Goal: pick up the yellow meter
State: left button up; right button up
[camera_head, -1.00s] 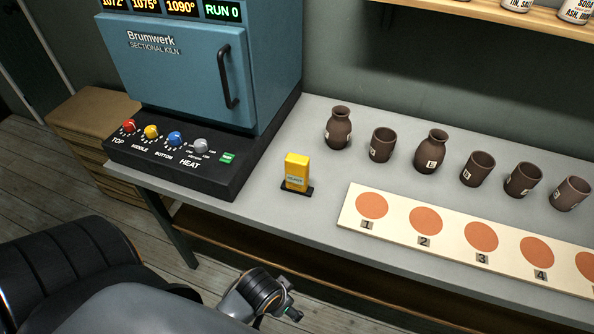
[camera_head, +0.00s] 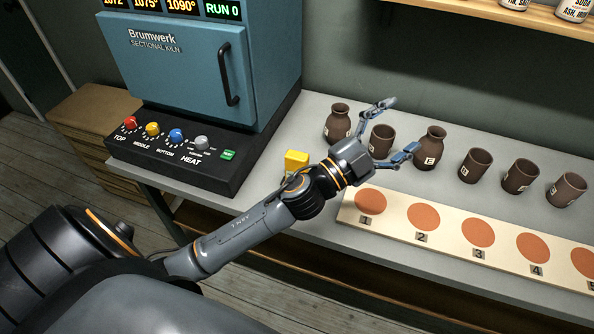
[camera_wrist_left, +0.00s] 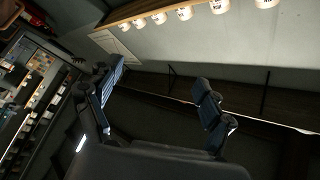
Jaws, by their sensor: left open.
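The yellow meter (camera_head: 295,158) stands on the grey table beside the kiln's control panel. In the head view my left forearm and wrist cover its lower part, so only its top shows. My left gripper (camera_head: 400,126) is beyond the meter to the right, raised over the row of brown pots, its two fingers spread and empty. In the left wrist view the open fingers (camera_wrist_left: 160,95) have nothing between them, and the meter does not show there. My right gripper is not in view.
The blue kiln (camera_head: 175,75) stands at the left with its knobbed panel. Brown pots (camera_head: 476,165) line the table's back, some close to my left fingers. A white board with numbered orange circles (camera_head: 423,217) lies in front. A shelf (camera_head: 480,12) is above.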

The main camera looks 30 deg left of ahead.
pick_arm(q)
jog(key=s+d+r+m+g+h, duration=0.25)
jog(key=d+m+g+h, duration=0.55)
jog(key=m, duration=0.4)
jog(key=m+g+y, duration=0.6)
jog(key=g+y, duration=0.6)
jog(key=y, duration=0.5)
send_over(296, 155)
jog(key=f, duration=1)
jog(key=shift+w+d, duration=0.1)
jog(key=shift+d, duration=0.3)
jog(key=f, duration=0.2)
jog(key=f+p, duration=0.1)
jog(key=f, duration=0.4)
jog(key=shift+a+f+p, duration=0.15)
jog(key=shift+a+p, duration=0.25)
jog(key=shift+f, duration=0.35)
jog(key=shift+f+p, duration=0.45)
jog(key=shift+f, duration=0.1)
notch_tip(296, 155, down, 4)
jog(key=shift+r+p, duration=0.2)
jog(key=shift+p, duration=0.45)
jog(key=shift+f, duration=0.35)
jog(key=c, duration=1.3)
jog(key=shift+c, duration=0.4)
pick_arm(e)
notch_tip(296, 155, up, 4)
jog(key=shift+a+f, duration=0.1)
